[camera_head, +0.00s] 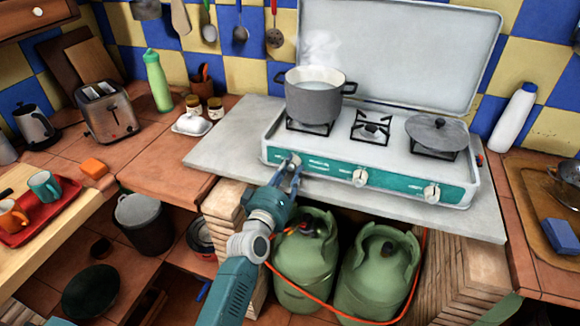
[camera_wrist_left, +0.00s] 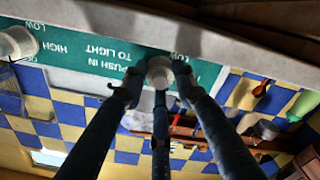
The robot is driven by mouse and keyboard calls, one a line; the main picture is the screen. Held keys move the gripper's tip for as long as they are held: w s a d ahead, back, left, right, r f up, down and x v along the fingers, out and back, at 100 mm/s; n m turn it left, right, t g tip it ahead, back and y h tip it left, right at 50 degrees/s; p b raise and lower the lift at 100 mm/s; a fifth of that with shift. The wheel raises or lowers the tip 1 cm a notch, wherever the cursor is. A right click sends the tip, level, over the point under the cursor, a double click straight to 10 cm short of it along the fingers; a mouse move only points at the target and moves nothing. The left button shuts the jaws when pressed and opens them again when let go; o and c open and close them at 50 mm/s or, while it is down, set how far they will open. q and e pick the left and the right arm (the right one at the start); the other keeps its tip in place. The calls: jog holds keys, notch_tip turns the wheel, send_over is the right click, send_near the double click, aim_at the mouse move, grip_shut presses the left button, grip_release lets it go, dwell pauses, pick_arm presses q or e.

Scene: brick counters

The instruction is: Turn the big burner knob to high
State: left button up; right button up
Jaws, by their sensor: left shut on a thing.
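The white camping stove (camera_head: 390,125) stands on a grey slab with its lid raised. Its green front panel (camera_head: 325,168) carries a left knob (camera_head: 296,158), a middle knob (camera_head: 360,178) and a right knob (camera_head: 432,193). My left gripper (camera_head: 291,172) is at the left knob, below the steaming pot (camera_head: 318,97). In the left wrist view its fingers close on the sides of this white knob (camera_wrist_left: 159,72). Upside-down printing there reads LOW, HIGH and PUSH IN TO LIGHT. The knob's pointer is hard to make out. My right gripper is not in view.
A lidded pan (camera_head: 437,133) sits on the right burner; the middle burner (camera_head: 371,129) is bare. Green gas bottles (camera_head: 305,262) and an orange hose (camera_head: 335,312) lie below the slab, close to my left arm. A toaster (camera_head: 108,110) stands left.

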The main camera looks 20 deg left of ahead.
pick_arm(q)
jog(key=n, duration=0.3)
jog(key=r+n, duration=0.1)
jog(key=shift+w+a+n+p, duration=0.1)
jog(key=shift+a+n+p, duration=0.2)
jog(key=shift+f+n, duration=0.2)
jog(key=shift+n, duration=2.1)
jog(key=o, duration=0.9)
jog(key=shift+a, duration=0.1)
jog(key=shift+o, duration=1.2)
jog(key=shift+f, duration=0.25)
jog(key=shift+d+f, duration=0.15)
jog(key=shift+d, duration=0.05)
